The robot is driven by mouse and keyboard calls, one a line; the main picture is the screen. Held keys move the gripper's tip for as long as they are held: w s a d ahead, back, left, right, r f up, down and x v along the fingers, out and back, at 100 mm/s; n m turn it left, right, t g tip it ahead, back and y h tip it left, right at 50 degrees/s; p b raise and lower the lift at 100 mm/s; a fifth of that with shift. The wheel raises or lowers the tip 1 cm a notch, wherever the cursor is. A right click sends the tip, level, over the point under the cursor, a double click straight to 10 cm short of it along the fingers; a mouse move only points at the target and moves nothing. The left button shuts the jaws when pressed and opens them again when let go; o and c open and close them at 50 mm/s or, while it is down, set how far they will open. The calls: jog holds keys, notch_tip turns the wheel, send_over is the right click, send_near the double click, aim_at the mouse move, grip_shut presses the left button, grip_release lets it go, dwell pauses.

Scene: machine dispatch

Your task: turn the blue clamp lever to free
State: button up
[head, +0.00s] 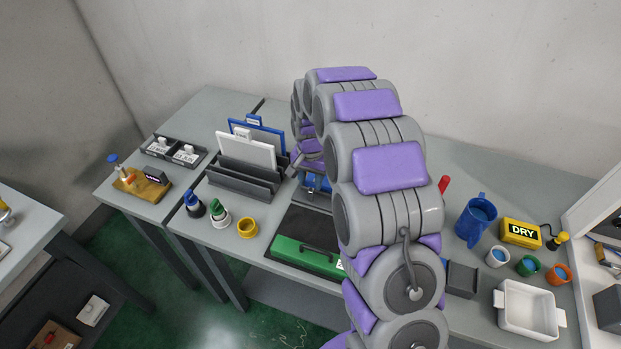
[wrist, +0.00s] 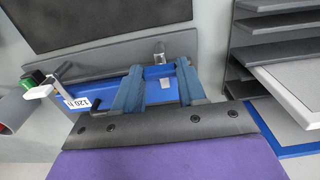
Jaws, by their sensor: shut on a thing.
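In the wrist view a blue clamp (wrist: 152,72) with a white tag (wrist: 80,103) lies across a grey base. My gripper (wrist: 157,72) has its two dark blue fingers on it, apart, with blue and a small silver piece between them. It is shut on a blue part that I take for the clamp lever; the lever's outline is hard to tell from the fingers. A green and white end piece (wrist: 36,82) stands at the clamp's left. In the head view a bit of the blue clamp (head: 318,183) shows; my arm hides the rest and my gripper.
A grey rack (head: 240,178) with white and blue boards stands left of the clamp. A green case (head: 303,257) lies in front on a dark mat. A blue jug (head: 475,219), a yellow DRY sign (head: 521,232), small pots and a white tray (head: 527,310) are right.

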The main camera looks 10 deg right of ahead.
jog(key=n+p, duration=0.2)
jog(key=n, duration=0.1)
jog(key=shift+w+r+n, duration=0.1)
jog(key=shift+r+n, duration=0.05)
jog(key=shift+n, duration=0.15)
jog(key=n+p, duration=0.3)
jog(key=n, duration=0.2)
jog(key=shift+n, duration=0.3)
jog(key=n+p, duration=0.1)
jog(key=n, duration=0.3)
jog(key=shift+n+p, duration=0.8)
jog(key=shift+n, duration=1.6)
jog(key=o, duration=1.1)
jog(key=shift+c, duration=0.2)
